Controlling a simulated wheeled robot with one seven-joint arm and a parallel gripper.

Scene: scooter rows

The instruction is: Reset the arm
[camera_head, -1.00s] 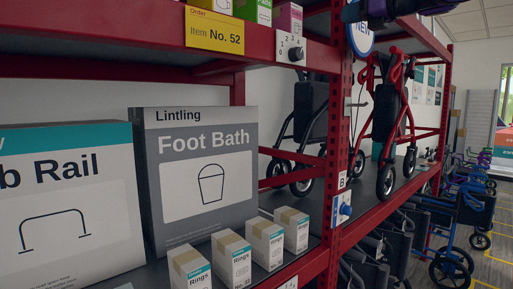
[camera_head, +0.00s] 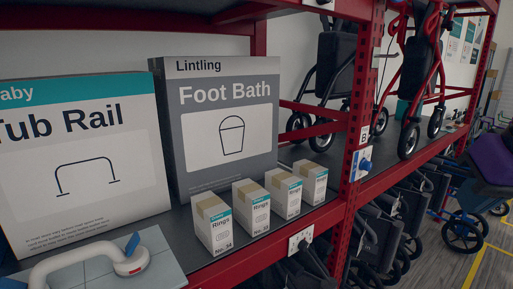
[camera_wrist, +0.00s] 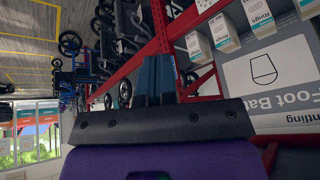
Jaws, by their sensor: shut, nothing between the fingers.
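My gripper (camera_wrist: 157,80) shows in the wrist view, with its fingers together and nothing between them. Its two blue-grey fingers point up the picture from a dark crossbar, with my purple wrist below. In the head view, a purple and dark part at the right edge looks like my wrist, in front of the aisle; the fingers cannot be made out clearly there.
A red shelf (camera_head: 365,100) holds a Tub Rail box (camera_head: 85,170), a Foot Bath box (camera_head: 228,130), several small Rings boxes (camera_head: 260,208), a white grab bar (camera_head: 85,262) and rollators (camera_head: 412,70). More folded walkers stand below. The floor (camera_head: 440,270) at lower right has open room.

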